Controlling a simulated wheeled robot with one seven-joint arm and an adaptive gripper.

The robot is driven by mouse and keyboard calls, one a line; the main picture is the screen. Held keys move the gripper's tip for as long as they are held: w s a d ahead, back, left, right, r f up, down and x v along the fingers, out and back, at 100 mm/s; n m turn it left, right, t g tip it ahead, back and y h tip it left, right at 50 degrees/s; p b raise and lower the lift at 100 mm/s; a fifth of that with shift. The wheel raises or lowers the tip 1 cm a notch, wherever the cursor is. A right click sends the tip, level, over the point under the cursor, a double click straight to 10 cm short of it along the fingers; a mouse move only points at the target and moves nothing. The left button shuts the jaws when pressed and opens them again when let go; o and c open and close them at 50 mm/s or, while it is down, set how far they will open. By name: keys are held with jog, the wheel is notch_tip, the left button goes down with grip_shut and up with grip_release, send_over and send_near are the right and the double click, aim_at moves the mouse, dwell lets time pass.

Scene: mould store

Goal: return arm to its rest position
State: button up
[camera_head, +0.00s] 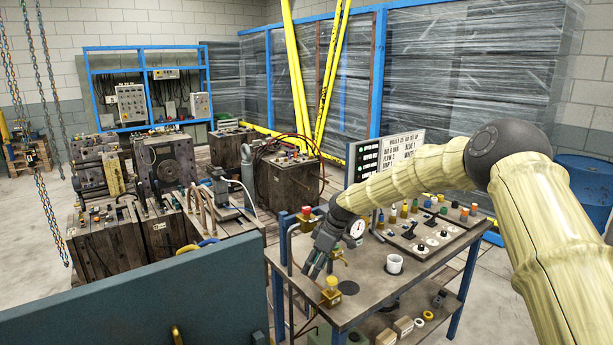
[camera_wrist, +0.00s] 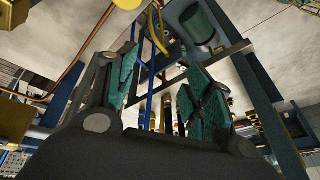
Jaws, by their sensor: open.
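My arm reaches in from the right in the head view, wrapped in a pale yellow cover. My gripper (camera_head: 318,262) points down near the left end of a workbench (camera_head: 350,306). In the wrist view my gripper (camera_wrist: 158,88) has its two green-padded fingers spread apart, with nothing held between them. A small yellow part (camera_head: 331,292) is on the bench just below the fingers in the head view. I cannot tell whether the fingers touch it.
A white cup (camera_head: 395,263), a round gauge (camera_head: 356,229), a panel of knobs (camera_head: 425,240) and a lettered sign (camera_head: 385,155) crowd the bench. Heavy moulds (camera_head: 125,238) fill the left. A dark teal panel (camera_head: 140,310) stands in front. Chains (camera_head: 52,200) hang at far left.

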jog(key=s+d+f+m+h+b, duration=0.1)
jog(key=s+d+f+m, duration=0.15)
jog(key=s+f, duration=1.15)
jog(key=s+d+f+m+b, duration=0.15)
jog(key=s+f+m, duration=0.25)
jog(key=s+f, duration=0.95)
jog(key=s+d+f+m+h, duration=0.1)
jog(key=s+d+f+m, duration=0.1)
jog(key=s+d+f, duration=0.4)
jog(key=s+d+f+m, duration=0.1)
jog(key=s+f+m, duration=0.15)
jog(key=s, duration=0.65)
jog(key=s+d+m+h, duration=0.1)
jog(key=s+d, duration=0.3)
jog(key=s, duration=0.5)
jog(key=s+d+m+h+b, duration=0.1)
jog(key=s+d, duration=0.4)
jog(key=s, duration=0.4)
jog(key=shift+r+m, duration=0.3)
jog(key=shift+m, duration=0.1)
jog(key=shift+d, duration=0.1)
